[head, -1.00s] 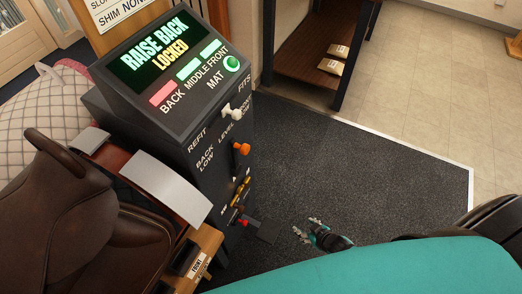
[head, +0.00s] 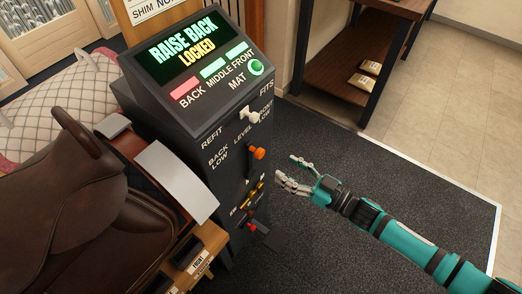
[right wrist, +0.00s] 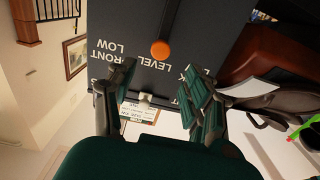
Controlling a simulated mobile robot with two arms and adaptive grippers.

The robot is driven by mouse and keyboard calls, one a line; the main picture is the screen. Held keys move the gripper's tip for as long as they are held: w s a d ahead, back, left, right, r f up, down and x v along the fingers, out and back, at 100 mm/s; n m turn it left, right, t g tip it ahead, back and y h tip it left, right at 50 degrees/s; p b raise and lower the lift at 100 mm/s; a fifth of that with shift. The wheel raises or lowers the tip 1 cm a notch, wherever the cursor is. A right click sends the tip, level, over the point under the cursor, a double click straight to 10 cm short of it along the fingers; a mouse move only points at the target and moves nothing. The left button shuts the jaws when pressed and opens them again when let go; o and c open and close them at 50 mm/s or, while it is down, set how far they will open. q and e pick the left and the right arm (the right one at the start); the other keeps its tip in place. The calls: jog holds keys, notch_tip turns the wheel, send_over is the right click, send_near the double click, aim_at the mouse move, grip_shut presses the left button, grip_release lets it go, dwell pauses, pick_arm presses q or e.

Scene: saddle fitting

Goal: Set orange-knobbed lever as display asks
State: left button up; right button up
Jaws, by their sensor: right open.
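The display (head: 190,42) on the dark console reads RAISE BACK, LOCKED. The orange-knobbed lever (head: 258,153) sticks out of the console's front, its knob nearest the LEVEL label, between BACK LOW and FRONT LOW. In the right wrist view the orange knob (right wrist: 160,48) lies beyond the fingertips, with LEVEL upside down below it. My right gripper (head: 287,168) is open and empty, a little to the right of the knob and apart from it. Its two fingers (right wrist: 160,80) also show spread in the right wrist view. My left gripper is out of view.
A white knob (head: 250,116) sits above the orange one, and a red knob (head: 252,226) and yellow parts below. The BACK lamp (head: 186,88) is red; MIDDLE and FRONT are green. A brown saddle (head: 75,200) stands left. Dark carpet (head: 330,245) is clear.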

aim_at(263, 154)
jog(key=x, duration=1)
grip_shut()
